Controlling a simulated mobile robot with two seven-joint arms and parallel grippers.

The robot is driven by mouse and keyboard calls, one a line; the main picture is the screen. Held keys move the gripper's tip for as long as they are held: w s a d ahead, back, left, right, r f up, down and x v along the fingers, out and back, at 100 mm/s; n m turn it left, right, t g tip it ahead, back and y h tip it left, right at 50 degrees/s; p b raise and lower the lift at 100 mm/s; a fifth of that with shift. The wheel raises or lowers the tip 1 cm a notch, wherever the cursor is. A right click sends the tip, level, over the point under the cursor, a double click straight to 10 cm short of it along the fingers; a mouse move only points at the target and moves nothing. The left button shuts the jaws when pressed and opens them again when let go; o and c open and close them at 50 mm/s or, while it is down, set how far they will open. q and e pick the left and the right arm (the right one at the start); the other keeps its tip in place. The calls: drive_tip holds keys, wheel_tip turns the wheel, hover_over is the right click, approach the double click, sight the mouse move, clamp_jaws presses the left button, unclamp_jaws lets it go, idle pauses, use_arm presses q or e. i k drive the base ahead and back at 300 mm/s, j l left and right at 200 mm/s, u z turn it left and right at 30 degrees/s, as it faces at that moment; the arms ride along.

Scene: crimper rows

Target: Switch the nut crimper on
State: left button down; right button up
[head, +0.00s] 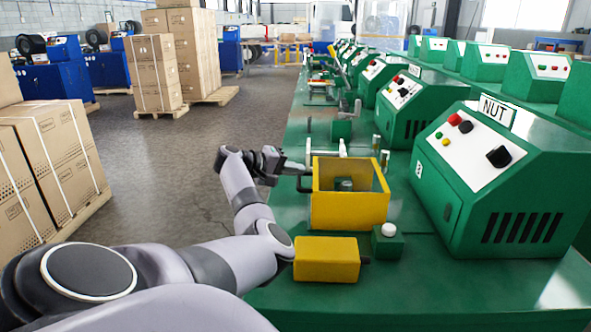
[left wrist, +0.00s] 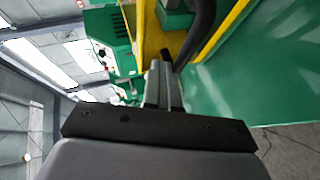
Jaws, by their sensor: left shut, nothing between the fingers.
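The nut crimper is the nearest green machine (head: 455,215), with a sign reading NUT (head: 496,111) on top. Its white sloped panel carries a red button (head: 454,120), a red-and-black control beside it, small yellow and green buttons and a black knob (head: 498,156). My left gripper (head: 300,168) is shut and empty at the left edge of the yellow open guard (head: 350,210), by a black handle, apart from the panel. In the left wrist view its fingers (left wrist: 163,85) point toward the yellow guard and the black handle (left wrist: 198,35). My right gripper is out of view.
A yellow block (head: 327,259) and a small green box with a white button (head: 389,231) stand in front of the guard on the green bench. More green machines (head: 405,100) line the bench behind. Cartons (head: 48,165) stand on pallets at left. The floor between is clear.

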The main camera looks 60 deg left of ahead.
sight(500, 157)
drive_tip(key=k+j, duration=0.1)
drive_tip(key=k, duration=0.35)
drive_tip(key=k+j, duration=0.1)
drive_tip(key=k, duration=0.35)
